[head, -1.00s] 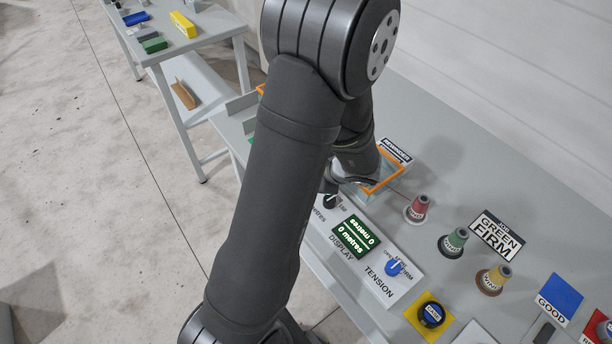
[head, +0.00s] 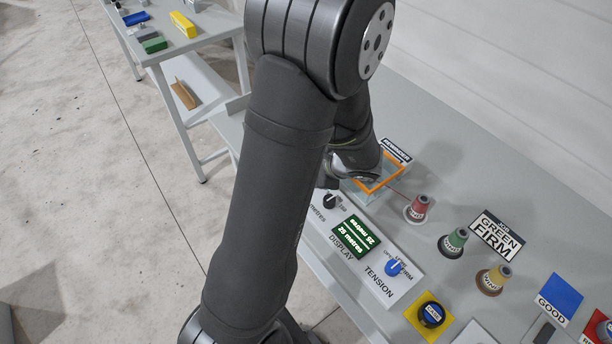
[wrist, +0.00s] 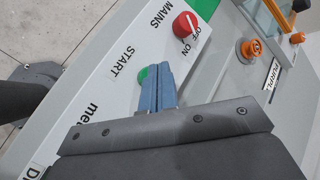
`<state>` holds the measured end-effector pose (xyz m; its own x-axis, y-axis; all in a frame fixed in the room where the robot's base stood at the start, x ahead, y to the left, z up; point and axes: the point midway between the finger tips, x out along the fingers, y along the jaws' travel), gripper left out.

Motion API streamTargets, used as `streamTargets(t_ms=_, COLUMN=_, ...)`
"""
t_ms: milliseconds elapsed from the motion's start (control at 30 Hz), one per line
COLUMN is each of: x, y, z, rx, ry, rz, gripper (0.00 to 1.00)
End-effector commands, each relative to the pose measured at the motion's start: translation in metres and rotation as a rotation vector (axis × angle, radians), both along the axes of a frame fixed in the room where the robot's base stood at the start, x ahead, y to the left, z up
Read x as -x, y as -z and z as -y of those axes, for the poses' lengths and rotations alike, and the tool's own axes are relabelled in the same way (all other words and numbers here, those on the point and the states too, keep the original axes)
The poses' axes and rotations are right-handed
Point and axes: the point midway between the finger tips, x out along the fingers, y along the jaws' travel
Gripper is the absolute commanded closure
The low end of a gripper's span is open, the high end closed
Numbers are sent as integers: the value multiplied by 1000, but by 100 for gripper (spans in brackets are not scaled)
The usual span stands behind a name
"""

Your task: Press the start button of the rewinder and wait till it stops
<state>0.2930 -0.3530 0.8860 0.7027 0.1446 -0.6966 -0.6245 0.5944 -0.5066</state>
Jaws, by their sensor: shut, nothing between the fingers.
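The rewinder's green start button (wrist: 142,75) shows beside the START label in the wrist view. My gripper (wrist: 158,68) has its blue fingers together, with the tips at the button and partly covering it. I cannot tell whether they touch it. The button is hidden behind my arm in the head view. The blue tension knob (head: 394,268) and the black metres knob (head: 330,201) sit on the panel.
An orange-framed clear guard (head: 381,178) stands behind the panel. Red (head: 418,208), green (head: 453,242) and yellow (head: 494,279) thread cones stand on the bench to the right.

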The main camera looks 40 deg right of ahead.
Motion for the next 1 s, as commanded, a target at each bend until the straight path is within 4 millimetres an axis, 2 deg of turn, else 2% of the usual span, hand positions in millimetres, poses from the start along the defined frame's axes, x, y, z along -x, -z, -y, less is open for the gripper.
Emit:
streamTargets(t_ms=500, x=0, y=-46, z=1, rx=3, ry=0, rz=1, gripper=100)
streamTargets(t_ms=1000, x=0, y=-49, z=0, rx=1, ry=-1, rz=0, gripper=100)
